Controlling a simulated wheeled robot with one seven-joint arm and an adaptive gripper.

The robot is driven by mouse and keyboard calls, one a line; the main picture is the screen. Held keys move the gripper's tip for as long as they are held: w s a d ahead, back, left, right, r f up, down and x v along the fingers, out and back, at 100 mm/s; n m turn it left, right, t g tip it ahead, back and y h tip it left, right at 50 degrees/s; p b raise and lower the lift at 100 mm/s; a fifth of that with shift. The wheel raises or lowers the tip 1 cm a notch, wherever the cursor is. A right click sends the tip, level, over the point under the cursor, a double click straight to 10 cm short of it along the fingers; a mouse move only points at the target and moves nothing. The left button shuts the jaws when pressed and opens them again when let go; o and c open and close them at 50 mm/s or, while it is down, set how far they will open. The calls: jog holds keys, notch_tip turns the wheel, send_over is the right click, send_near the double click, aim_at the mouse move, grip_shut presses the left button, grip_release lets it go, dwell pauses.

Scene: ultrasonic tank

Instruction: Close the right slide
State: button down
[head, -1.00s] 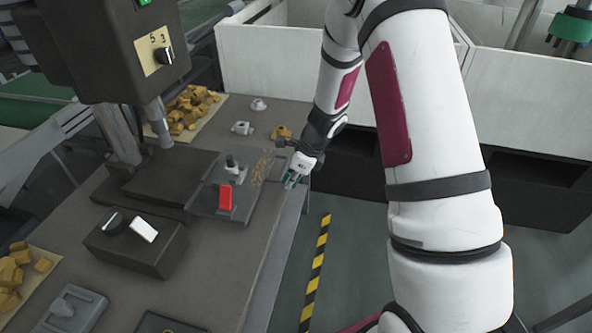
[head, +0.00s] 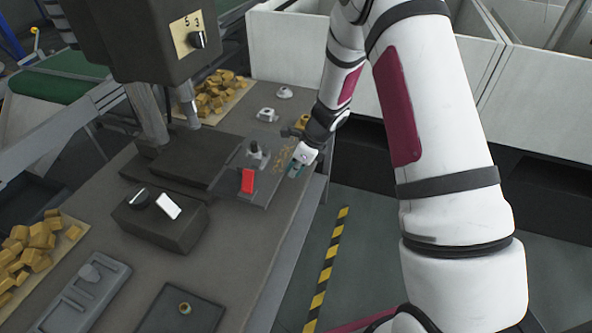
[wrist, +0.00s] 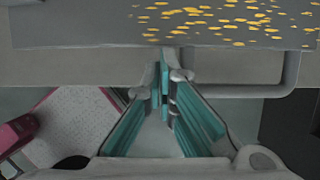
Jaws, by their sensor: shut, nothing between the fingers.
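My gripper (head: 297,168) is at the table's right edge, beside scattered yellow flakes (head: 284,157). In the wrist view its teal fingers (wrist: 165,88) are together and empty, pointing at the table edge. I cannot clearly tell which part is the right slide. Near my gripper, left of the flakes, is a dark plate (head: 228,184) with a red upright piece (head: 248,181) and a dark knob (head: 255,150).
Yellow pieces lie in piles (head: 218,92). Pale bins (head: 290,55) stand behind.

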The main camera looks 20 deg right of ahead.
aim_at(232, 154)
jog(key=w+a+b, duration=0.2)
jog(key=w+a, duration=0.1)
jog(key=a, duration=0.2)
jog(key=w+a+b, duration=0.2)
jog(key=w+a, duration=0.2)
jog(key=a, duration=0.1)
jog(key=w+a+b, duration=0.3)
jog(key=w+a, duration=0.1)
jog(key=a, duration=0.1)
jog(key=shift+w+a+f, duration=0.1)
jog(key=shift+w+a, duration=0.15)
jog(key=shift+a, duration=0.1)
jog(key=shift+w+a, duration=0.3)
jog(key=shift+a, duration=0.1)
